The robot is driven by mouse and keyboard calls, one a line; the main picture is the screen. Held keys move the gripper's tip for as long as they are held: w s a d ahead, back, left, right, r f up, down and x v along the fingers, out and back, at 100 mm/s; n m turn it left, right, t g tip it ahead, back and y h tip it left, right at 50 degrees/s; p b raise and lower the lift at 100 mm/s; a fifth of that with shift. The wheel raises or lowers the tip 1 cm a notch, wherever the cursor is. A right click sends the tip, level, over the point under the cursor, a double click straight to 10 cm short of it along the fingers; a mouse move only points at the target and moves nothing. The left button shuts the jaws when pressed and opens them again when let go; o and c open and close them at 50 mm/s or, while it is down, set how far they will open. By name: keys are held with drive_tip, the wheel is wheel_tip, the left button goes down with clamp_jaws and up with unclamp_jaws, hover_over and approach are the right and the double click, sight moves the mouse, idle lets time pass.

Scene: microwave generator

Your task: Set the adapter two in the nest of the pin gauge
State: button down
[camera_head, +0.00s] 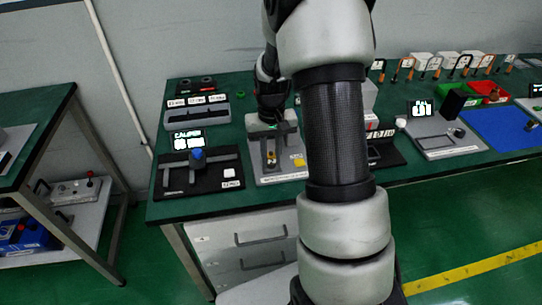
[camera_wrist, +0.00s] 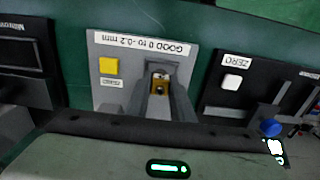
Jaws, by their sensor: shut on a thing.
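The pin gauge (camera_head: 295,174) is a light grey plate on the green bench with a dark grey upright part. In the wrist view its plate (camera_wrist: 121,66) appears upside down, with a yellow button and a "GOOD 0 to -0.2 mm" label. My gripper (camera_wrist: 160,83) points down over this plate and is shut on a small brass-coloured piece, which I take for adapter two (camera_wrist: 159,86). The brass also shows low on the gauge in the head view (camera_head: 270,157). The nest is hidden by the piece and fingers, so I cannot tell whether the piece is seated.
The black caliper stand (camera_head: 200,180) with a blue knob is close left of the gauge. A black device (camera_head: 385,155) stands close on its right. Farther right are a grey display station (camera_head: 440,137), a red tray (camera_head: 487,90) and a blue mat (camera_head: 497,127). My arm hides part of the bench.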

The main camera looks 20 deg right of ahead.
drive_tip(key=shift+f, duration=0.15)
drive_tip(key=c, duration=1.5)
unclamp_jaws()
drive_tip(key=shift+c, duration=0.2)
